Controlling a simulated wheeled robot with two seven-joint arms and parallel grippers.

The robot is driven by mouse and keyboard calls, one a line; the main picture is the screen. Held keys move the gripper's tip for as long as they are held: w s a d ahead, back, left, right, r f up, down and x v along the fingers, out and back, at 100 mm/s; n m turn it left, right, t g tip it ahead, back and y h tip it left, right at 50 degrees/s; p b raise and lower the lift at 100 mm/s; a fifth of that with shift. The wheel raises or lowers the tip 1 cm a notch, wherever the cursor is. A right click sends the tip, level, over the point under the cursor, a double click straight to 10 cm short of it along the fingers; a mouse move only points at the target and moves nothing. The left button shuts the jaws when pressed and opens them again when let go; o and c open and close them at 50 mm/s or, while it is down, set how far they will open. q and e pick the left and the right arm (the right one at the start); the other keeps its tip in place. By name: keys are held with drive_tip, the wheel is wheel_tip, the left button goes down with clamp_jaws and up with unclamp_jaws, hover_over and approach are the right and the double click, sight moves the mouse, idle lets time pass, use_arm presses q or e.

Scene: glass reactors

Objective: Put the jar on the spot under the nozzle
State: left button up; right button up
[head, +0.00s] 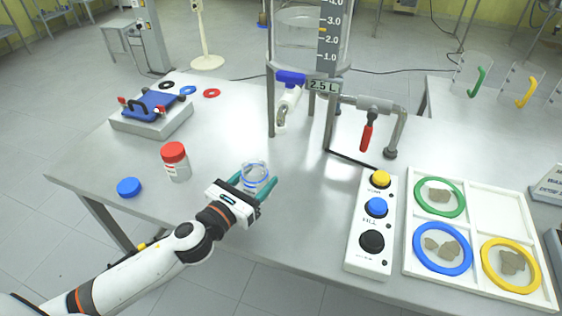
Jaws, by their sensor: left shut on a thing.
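A clear glass jar (254,173) with bluish markings is in the head view, near the middle of the table and apparently without a lid. My left gripper (256,184) is shut on it, with a teal finger on each side. I cannot tell whether the jar touches the table. A white nozzle (283,110) with a blue valve handle (290,77) hangs behind the jar, up and to the right. A second outlet (390,150) with a red handle (366,137) is farther right. No marked spot stands out under either. My right gripper is not in view.
A blue lid (129,187) and a red-capped jar (175,163) are at left, with a blue clamp device (150,106) behind. The reactor stand (270,105) rises at the back. A button box (359,243) and white tray (487,205) are at right.

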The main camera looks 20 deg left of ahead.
use_arm(q)
drive_tip(key=p+x, duration=0.1)
drive_tip(key=x, duration=0.8)
drive_tip(key=shift+w+d, duration=0.1)
drive_tip(key=shift+w, duration=0.4)
drive_tip(key=shift+f, duration=1.75)
drive_tip(key=shift+f+b, duration=0.2)
drive_tip(key=shift+b, duration=0.15)
drive_tip(key=o, duration=1.1)
drive_tip(key=shift+r, duration=0.1)
